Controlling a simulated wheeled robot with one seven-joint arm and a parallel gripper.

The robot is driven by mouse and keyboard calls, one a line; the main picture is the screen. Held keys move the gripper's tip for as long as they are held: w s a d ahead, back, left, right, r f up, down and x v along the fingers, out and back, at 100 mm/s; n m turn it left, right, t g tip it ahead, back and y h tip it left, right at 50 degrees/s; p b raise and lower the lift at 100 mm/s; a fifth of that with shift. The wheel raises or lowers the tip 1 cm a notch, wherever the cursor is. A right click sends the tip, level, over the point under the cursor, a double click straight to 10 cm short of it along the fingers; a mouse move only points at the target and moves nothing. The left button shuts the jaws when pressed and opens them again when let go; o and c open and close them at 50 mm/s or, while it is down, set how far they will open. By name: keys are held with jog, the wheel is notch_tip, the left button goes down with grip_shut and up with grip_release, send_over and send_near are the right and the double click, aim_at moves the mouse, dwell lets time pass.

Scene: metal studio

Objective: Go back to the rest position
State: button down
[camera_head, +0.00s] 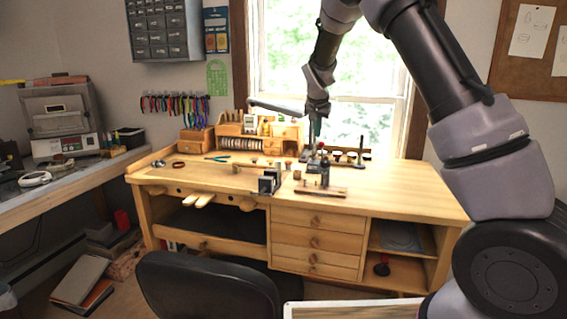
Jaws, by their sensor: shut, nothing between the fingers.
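My arm rises from the lower right, arches over the top of the picture and comes down in front of the window. My gripper (315,132) hangs at its end, pointing down above the back middle of the wooden workbench (400,191). Its fingers look small and dark and sit close together, with nothing seen between them. They appear near a stand of small tools (345,155) at the back of the bench. I cannot tell from this view how far above the bench top the fingertips are.
Green pliers (217,158) lie to the left. A black chair (208,285) stands in front. A side table with a grey machine (64,122) is at left. The bench's right part is clear.

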jog(key=s+d+r+y, duration=0.1)
jog(key=s+d+r, duration=0.4)
jog(key=s+r, duration=0.3)
jog(key=s+d+r+y, duration=0.2)
jog(key=s+d+r, duration=0.4)
jog(key=s, duration=0.5)
jog(key=s+r, duration=0.1)
jog(key=s, duration=2.1)
jog(key=shift+s+d+n+t, duration=0.25)
jog(key=shift+s+n+t, duration=0.15)
